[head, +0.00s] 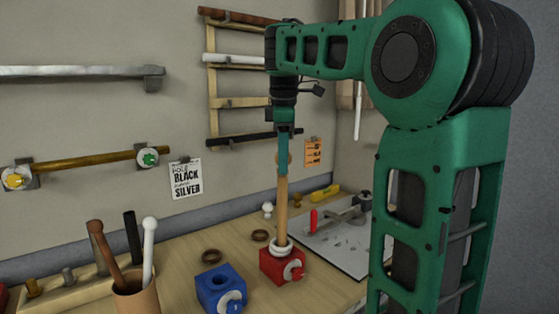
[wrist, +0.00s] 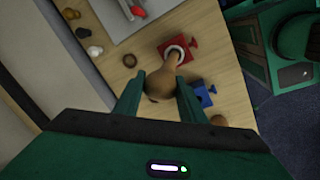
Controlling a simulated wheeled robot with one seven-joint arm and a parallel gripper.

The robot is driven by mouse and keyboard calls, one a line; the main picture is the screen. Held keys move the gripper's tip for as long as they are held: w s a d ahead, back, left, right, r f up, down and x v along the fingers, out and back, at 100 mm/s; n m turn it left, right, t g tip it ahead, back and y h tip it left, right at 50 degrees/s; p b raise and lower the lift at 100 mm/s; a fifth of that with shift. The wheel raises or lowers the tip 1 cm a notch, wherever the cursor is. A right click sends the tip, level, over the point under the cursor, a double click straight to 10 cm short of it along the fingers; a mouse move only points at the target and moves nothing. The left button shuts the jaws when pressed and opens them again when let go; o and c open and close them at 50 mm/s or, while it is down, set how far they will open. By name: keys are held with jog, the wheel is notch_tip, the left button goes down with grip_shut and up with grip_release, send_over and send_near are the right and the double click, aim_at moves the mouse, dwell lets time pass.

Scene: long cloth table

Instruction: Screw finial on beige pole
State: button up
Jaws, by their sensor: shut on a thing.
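The beige pole (head: 281,208) stands upright in a red clamp block (head: 281,266) with a white collar at its base. My gripper (head: 284,152) is above the pole's top end, pointing down. In the wrist view, my gripper (wrist: 158,95) is shut on a round tan finial (wrist: 159,84). The pole (wrist: 173,60) shows just beyond the finial and leads to the red clamp block (wrist: 176,47). The finial is in line with the pole's top and looks to be touching it; the joint itself is hidden. In the head view the fingers cover most of the finial.
A blue clamp block (head: 221,290) stands left of the red one, with brown rings (head: 211,256) behind. A cup (head: 137,291) holds several poles at front left. A grey board (head: 335,240) with tools lies to the right. Wall racks (head: 235,103) hold more poles.

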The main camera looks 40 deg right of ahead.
jog(key=m, duration=0.5)
jog(key=shift+w+r+g+h, duration=0.15)
jog(key=shift+g+h, duration=0.15)
jog(key=shift+d+m+g, duration=0.1)
jog(key=shift+m+g, duration=0.3)
jog(key=shift+m, duration=1.3)
jog(key=o, duration=1)
jog(key=shift+o, duration=0.2)
jog(key=shift+f, duration=0.2)
